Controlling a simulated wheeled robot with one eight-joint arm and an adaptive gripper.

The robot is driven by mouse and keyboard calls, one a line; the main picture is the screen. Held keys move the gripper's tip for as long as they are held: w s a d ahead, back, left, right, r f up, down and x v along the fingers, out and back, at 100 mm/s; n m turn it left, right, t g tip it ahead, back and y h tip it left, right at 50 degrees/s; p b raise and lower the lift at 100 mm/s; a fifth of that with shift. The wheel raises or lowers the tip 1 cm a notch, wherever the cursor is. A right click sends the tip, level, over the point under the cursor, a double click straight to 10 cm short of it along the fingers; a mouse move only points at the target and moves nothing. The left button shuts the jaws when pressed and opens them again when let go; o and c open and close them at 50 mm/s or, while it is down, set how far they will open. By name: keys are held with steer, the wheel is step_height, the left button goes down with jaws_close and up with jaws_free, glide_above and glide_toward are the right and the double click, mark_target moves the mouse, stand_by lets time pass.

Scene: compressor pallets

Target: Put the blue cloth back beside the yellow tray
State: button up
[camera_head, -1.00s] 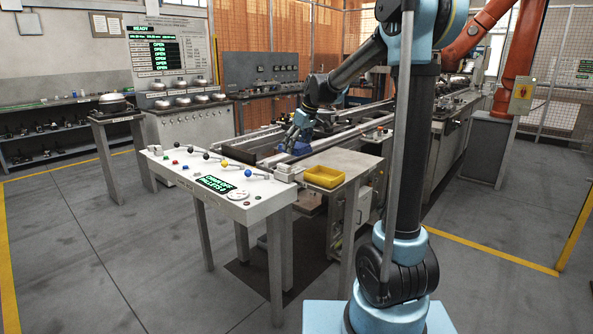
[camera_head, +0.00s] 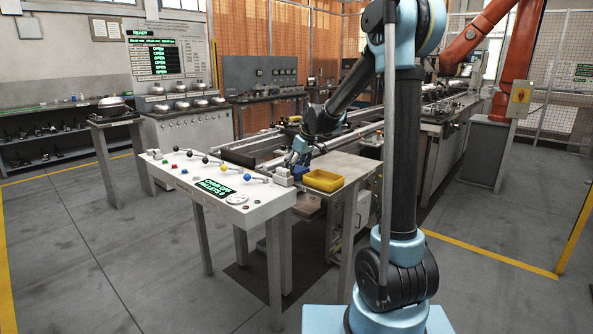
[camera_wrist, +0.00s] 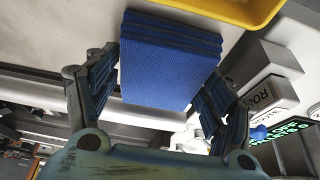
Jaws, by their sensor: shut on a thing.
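The folded blue cloth (camera_wrist: 165,72) fills the space between the fingers of my gripper (camera_wrist: 158,85) in the wrist view, and the gripper is shut on it. In the head view my gripper (camera_head: 299,160) is low over the side table, just left of the yellow tray (camera_head: 323,180). The cloth shows there only as a small blue patch (camera_head: 300,171). A corner of the yellow tray also shows at the top of the wrist view (camera_wrist: 232,12), beside the cloth. Whether the cloth touches the tabletop I cannot tell.
The side table (camera_head: 345,166) has bare top behind the tray. A white control panel (camera_head: 215,185) with coloured knobs stands close on the left. A grey block (camera_head: 283,176) sits at its right end. The conveyor rails (camera_head: 345,130) run behind the table.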

steer(key=o, duration=1)
steer(key=shift+o, duration=0.2)
steer(key=v, duration=1.1)
steer(key=s+d+m, duration=0.2)
steer(key=s+d, duration=0.5)
steer(key=s, duration=0.3)
steer(key=s+d+f+m+h, duration=0.1)
steer(key=s+d+f, duration=0.3)
steer(key=s, duration=0.5)
steer(key=s+d+f+m+h, duration=0.1)
steer(key=s+d+f+m, duration=0.3)
steer(key=s+f, duration=0.3)
steer(key=s+d+f+m+h, duration=0.1)
steer(key=s+d+f+m, duration=0.2)
steer(key=s, duration=0.8)
step_height(320, 180, down, 3)
steer(key=d, duration=0.2)
steer(key=shift+s+d+f+g, duration=0.25)
steer(key=shift+s+d+g, duration=0.05)
steer(key=shift+s+d, duration=0.1)
